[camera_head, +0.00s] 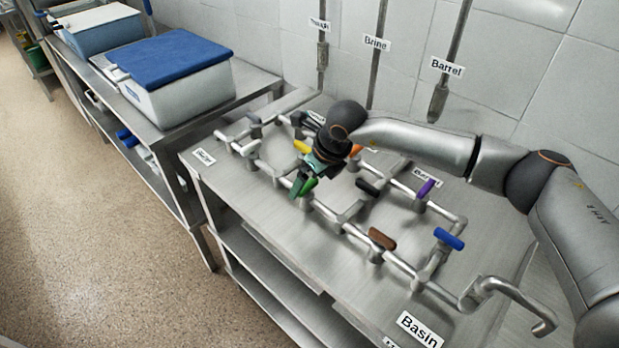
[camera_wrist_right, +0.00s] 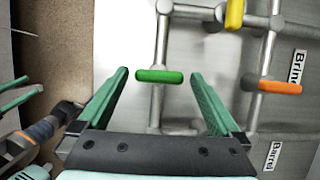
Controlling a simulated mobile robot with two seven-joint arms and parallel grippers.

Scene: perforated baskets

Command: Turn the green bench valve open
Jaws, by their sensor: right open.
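The green valve handle (camera_wrist_right: 159,76) is a short rounded bar on the metal pipework in the right wrist view. It lies crosswise between the fingers of my right gripper (camera_wrist_right: 159,72), with a gap on both sides. The right gripper is open and holds nothing. In the head view my right gripper (camera_head: 303,187) reaches down over the left-middle of the pipework, and its green fingers make the green handle there hard to tell apart. What looks like part of my left gripper (camera_wrist_right: 14,100) shows at the left edge of the right wrist view, cut off by the frame.
Other handles stand close by: yellow (camera_head: 302,147), orange (camera_head: 355,150), black (camera_head: 368,187), brown (camera_head: 382,239), purple (camera_head: 426,188) and blue (camera_head: 449,238). A curved spout (camera_head: 515,295) stands by the Basin label (camera_head: 420,330). A blue-lidded tub (camera_head: 180,95) is on the left bench.

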